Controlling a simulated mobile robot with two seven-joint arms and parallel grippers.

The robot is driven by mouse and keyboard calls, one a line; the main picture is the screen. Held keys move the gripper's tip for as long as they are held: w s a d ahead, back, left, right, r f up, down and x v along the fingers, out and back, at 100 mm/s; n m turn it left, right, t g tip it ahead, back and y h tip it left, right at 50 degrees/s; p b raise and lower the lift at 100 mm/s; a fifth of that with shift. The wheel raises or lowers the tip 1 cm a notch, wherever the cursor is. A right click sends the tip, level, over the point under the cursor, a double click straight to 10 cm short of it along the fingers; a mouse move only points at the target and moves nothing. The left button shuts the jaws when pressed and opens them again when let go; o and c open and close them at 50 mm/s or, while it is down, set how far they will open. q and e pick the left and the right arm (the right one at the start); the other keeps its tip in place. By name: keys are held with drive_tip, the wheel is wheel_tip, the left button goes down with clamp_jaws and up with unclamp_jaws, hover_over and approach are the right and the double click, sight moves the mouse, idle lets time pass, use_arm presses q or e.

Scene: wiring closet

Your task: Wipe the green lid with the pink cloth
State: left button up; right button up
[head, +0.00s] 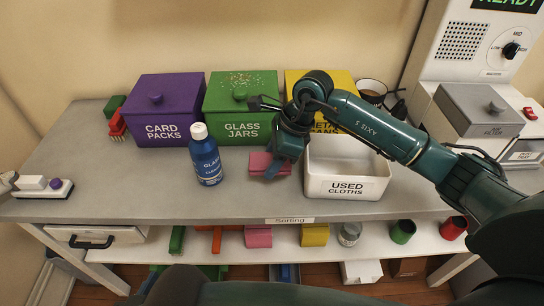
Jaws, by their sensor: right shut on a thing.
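The green lid (242,91) sits on the green GLASS JARS box (240,128) at the back of the counter, with reddish and light specks scattered over its top. The pink cloth (259,162) is a small folded block in front of that box, at counter level. My right gripper (273,170) reaches in from the right, points down and is shut on the pink cloth, hiding part of it. I cannot tell whether the cloth touches the counter. My left gripper is not in view.
Purple (165,119) and yellow (300,82) boxes flank the green one. The counter's left front (120,195) is mostly clear.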

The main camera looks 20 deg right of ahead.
sight(272, 182)
drive_tip(key=shift+f+b, duration=1.3)
drive_tip(key=shift+f, duration=0.4)
drive_tip(key=shift+f+b, duration=0.65)
drive_tip(key=shift+f, duration=0.1)
drive_tip(key=o, duration=0.5)
drive_tip(key=shift+r, duration=0.15)
drive_tip(key=o, duration=0.5)
drive_tip(key=shift+c, duration=0.2)
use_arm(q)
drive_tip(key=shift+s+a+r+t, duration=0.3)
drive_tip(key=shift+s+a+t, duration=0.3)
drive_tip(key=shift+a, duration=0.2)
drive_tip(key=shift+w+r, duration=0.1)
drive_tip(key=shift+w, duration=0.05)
use_arm(e)
drive_tip(key=shift+r, duration=0.2)
drive_tip(key=shift+c, duration=0.5)
drive_tip(key=c, duration=1)
